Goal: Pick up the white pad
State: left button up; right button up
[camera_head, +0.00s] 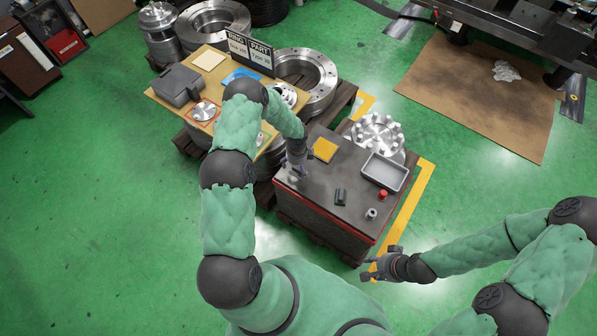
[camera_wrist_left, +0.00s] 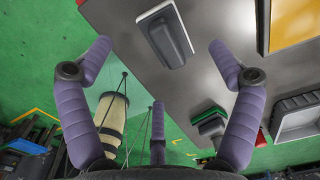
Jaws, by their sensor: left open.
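The near dark table (camera_head: 318,187) holds a yellow pad (camera_head: 325,150), a grey tray (camera_head: 384,172), a green-and-black block (camera_head: 340,197) and a red part (camera_head: 382,195).

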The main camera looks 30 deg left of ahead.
aim_at(297, 170)
pick_arm(q)
notch_tip(297, 170, down, 4)
jog(key=shift+w+a+f+b, duration=0.1)
jog(key=shift+a+f+b, duration=0.05)
jog(key=shift+b, duration=0.35)
jog(key=shift+c, duration=0.3)
jog(key=c, duration=1.2)
